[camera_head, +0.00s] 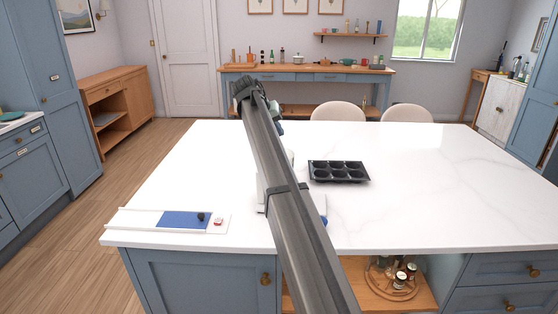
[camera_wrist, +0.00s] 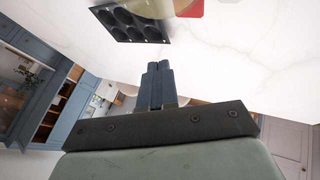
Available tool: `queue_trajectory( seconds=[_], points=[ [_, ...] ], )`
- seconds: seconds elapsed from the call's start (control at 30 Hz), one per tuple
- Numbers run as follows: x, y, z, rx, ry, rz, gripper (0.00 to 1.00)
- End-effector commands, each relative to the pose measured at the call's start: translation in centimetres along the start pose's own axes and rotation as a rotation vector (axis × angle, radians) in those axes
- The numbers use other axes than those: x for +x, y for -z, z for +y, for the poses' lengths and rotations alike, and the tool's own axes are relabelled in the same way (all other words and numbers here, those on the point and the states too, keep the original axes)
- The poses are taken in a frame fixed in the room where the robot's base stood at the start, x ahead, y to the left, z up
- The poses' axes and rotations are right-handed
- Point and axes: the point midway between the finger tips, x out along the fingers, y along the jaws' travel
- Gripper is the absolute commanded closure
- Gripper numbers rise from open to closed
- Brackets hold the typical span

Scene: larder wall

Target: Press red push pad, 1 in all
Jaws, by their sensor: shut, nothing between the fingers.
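A small red and white piece (camera_head: 219,221) lies on the right end of a flat white board (camera_head: 130,219) at the counter's front left; it looks like the red push pad, but is too small to be sure. In the wrist view, a red patch (camera_wrist: 190,8) on something pale is cut off by the top edge; I cannot tell whether it is a push pad. My gripper (camera_wrist: 158,66) is shut and empty, with the fingertips together and apart from both red things. In the head view my arm hides most of it.
A dark muffin tin (camera_head: 339,171) sits on the white counter (camera_head: 440,190), and shows in the wrist view (camera_wrist: 130,23). The board carries a blue panel (camera_head: 180,219) and a dark knob (camera_head: 201,217). My arm partly hides a white object beside the tin. The counter's right side is clear.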

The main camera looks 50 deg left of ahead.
Motion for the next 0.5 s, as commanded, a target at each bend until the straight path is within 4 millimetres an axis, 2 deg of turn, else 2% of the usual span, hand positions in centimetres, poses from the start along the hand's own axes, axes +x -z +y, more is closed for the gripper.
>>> queue_trajectory(
  seconds=[0.5],
  points=[
    [4.7, -2.6, -2.5, 0.000, 0.000, -0.001, 1.00]
  ],
)
